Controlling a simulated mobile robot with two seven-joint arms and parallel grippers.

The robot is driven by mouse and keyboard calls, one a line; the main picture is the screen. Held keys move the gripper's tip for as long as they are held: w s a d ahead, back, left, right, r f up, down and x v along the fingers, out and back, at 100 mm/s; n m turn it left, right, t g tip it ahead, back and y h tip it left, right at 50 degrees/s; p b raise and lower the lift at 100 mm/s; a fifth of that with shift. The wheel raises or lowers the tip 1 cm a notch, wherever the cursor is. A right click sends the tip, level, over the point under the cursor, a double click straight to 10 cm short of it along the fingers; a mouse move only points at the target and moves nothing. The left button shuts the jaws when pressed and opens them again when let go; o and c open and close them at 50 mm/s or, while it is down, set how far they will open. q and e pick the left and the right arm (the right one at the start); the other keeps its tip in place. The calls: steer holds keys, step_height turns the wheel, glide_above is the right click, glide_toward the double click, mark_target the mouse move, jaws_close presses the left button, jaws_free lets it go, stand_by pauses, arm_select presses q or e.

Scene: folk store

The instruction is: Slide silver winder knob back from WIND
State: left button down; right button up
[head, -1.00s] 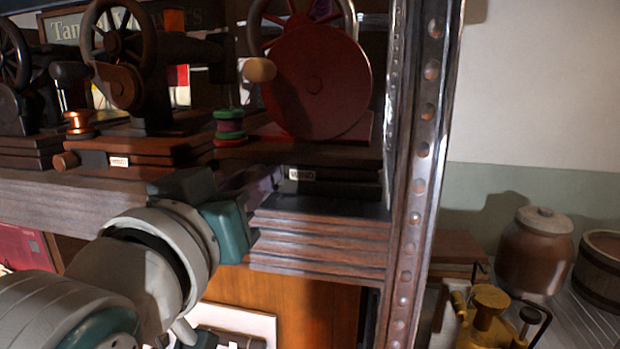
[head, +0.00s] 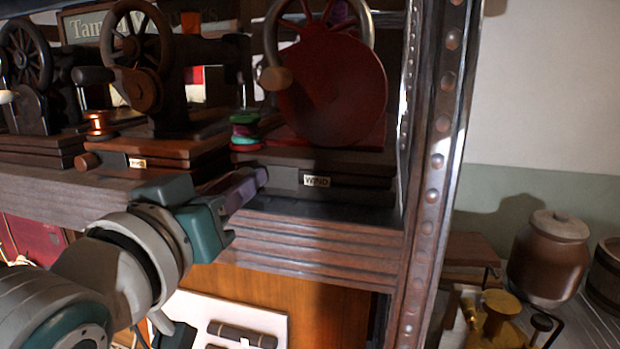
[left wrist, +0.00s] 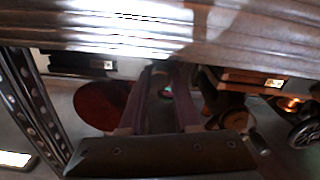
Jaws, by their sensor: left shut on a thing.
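The red winder machine (head: 335,95) stands on a dark wooden base on the shelf. Its front carries a small WIND label (head: 316,181), which also shows upside down in the left wrist view (left wrist: 103,65). My left gripper (head: 262,176) is at the base's front, left of the label, its purple-grey fingers pointing right. My left gripper is shut on the silver winder knob, which the fingers hide. My right gripper is not in view.
A riveted metal post (head: 435,160) rises right of the winder. Black sewing machines (head: 150,75) stand on wooden bases to the left. Thread spools (head: 245,130) stand beside the winder. The thick wooden shelf edge (head: 310,235) runs just below my fingers.

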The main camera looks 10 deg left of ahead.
arm_select(q)
steer(key=c, duration=0.6)
jaws_free()
steer(key=shift+a, duration=0.3)
steer(key=s, duration=1)
steer(key=shift+a+b, duration=0.1)
steer(key=shift+b, duration=0.3)
